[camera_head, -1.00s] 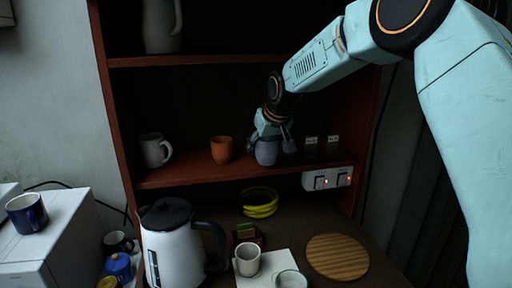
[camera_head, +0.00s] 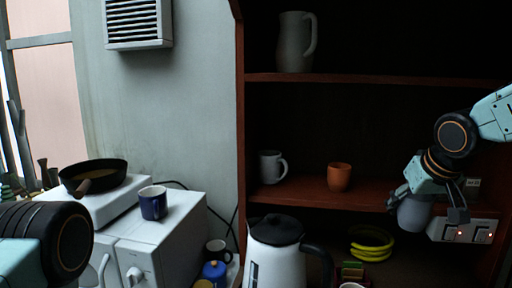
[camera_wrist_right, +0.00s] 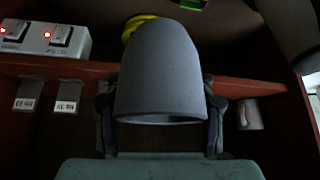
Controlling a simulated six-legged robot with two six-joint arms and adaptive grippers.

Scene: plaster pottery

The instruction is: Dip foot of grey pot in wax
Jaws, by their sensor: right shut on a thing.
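The grey pot (camera_head: 414,213) hangs in my right gripper (camera_head: 428,205), in front of the shelf edge at the right of the head view. The gripper is shut on it. In the right wrist view the pot (camera_wrist_right: 165,72) sits between the two fingers, its wide rim toward the gripper and its narrower end pointing away. A dark pan (camera_head: 93,176) with a yellowish-brown content, which looks like the wax, stands on a white unit at the left. Part of my left arm shows at the lower left; its gripper does not show.
An orange cup (camera_head: 340,177) and a grey mug (camera_head: 271,166) stand on the middle shelf. A white kettle (camera_head: 275,255) stands below. A blue mug (camera_head: 153,202) stands on the white box (camera_head: 160,245) near the pan. A switch strip (camera_head: 465,231) is behind the pot.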

